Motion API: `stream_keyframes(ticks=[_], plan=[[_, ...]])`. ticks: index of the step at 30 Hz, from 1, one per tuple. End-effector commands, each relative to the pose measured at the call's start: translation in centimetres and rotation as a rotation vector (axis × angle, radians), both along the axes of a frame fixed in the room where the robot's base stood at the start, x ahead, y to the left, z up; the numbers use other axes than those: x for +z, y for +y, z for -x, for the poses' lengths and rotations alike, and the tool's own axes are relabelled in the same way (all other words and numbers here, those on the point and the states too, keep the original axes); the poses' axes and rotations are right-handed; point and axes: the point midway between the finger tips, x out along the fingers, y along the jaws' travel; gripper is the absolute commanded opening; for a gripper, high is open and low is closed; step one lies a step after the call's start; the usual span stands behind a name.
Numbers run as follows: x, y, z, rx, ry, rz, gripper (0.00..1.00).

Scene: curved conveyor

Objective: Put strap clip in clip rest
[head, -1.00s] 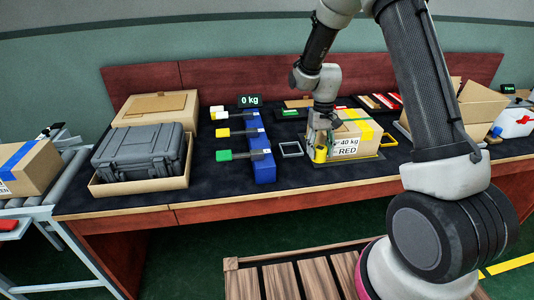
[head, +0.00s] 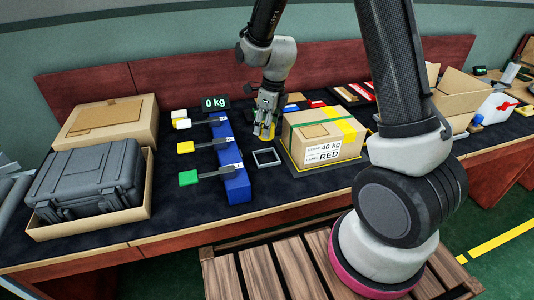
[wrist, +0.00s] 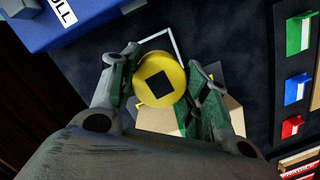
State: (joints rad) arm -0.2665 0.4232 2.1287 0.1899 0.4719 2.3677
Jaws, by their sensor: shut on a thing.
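The strap clip appears to be the round yellow piece (wrist: 160,79) with a dark square on its face. My gripper (wrist: 161,88) is shut on it, with one finger on each side in the wrist view. In the head view my gripper (head: 267,118) holds the yellow piece (head: 266,131) above the table, left of the strapped carton. A grey square frame (head: 266,157), which may be the clip rest, lies flat and empty just in front of it. In the wrist view part of this frame (wrist: 176,43) shows behind the yellow piece.
The carton (head: 324,137) with green and yellow straps stands close on the right. A blue rack (head: 238,185) with coloured-handled tools is left of the frame. A grey case (head: 87,180) stands farther left. Dark table surface is clear around the frame.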

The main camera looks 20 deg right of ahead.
Motion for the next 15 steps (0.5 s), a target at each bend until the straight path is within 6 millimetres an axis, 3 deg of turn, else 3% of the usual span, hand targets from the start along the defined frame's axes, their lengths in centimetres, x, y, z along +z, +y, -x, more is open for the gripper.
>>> stream_keyframes(ticks=[4,10,15], plan=[[-0.7,0.2,0.3,-0.082,0.002,0.001,0.16],[-4.4,0.2,0.3,-0.095,0.005,0.001,0.16],[-6.1,0.2,0.2,-0.093,0.003,0.000,0.16]])
